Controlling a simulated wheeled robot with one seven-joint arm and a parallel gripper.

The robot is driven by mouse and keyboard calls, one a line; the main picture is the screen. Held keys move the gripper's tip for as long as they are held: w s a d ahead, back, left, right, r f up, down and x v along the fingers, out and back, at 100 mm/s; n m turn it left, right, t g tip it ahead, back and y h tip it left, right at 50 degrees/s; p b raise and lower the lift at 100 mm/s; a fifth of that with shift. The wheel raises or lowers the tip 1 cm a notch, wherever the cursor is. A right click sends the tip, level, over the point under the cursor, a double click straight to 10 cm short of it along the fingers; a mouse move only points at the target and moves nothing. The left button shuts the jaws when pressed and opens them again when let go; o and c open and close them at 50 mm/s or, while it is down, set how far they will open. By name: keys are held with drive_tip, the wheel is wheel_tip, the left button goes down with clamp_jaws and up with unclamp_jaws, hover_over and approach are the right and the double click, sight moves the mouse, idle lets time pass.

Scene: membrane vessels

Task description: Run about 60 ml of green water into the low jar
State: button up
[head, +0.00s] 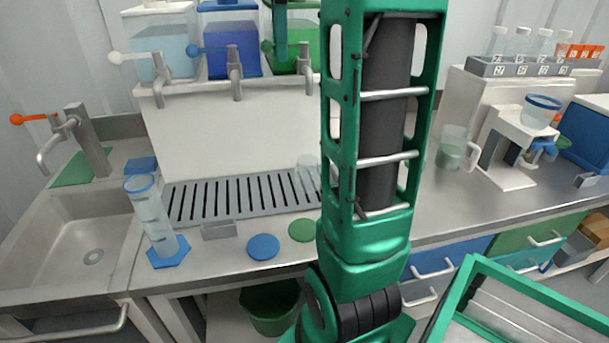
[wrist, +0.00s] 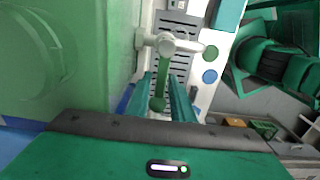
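The tank of green water (head: 306,50) stands on the raised white shelf, partly hidden by my arm. It fills the left of the wrist view (wrist: 60,60). Its grey tap (head: 308,78) points down over the slatted drip tray. The tap's green lever (wrist: 160,80) ends in a round knob, which also shows in the head view (head: 267,46). My gripper (wrist: 164,88) has its two teal fingers apart, one on each side of the lever; contact is not clear. A faint clear jar (head: 306,172) stands on the tray below the green tap, partly behind my arm; its contents cannot be made out.
Tanks of clear (head: 165,45) and blue water (head: 230,50) stand left of the green one. A tall cylinder (head: 152,218) on a blue base stands by the sink (head: 85,240). A beaker (head: 453,150) and a white stand (head: 510,150) are at right. Blue (head: 263,246) and green discs (head: 303,230) lie in front.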

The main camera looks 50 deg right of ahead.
clamp_jaws()
drive_tip(key=shift+s+a+n, duration=0.15)
drive_tip(key=shift+s+n, duration=0.25)
drive_tip(key=shift+n, duration=0.5)
drive_tip(key=shift+s+a+n, duration=0.2)
drive_tip(key=shift+s+n, duration=0.15)
drive_tip(key=shift+n, duration=0.55)
drive_tip(key=shift+s+a+n, duration=0.15)
drive_tip(key=shift+s+n, duration=0.25)
drive_tip(key=shift+n, duration=0.5)
drive_tip(key=shift+f, duration=0.1)
idle(4.8)
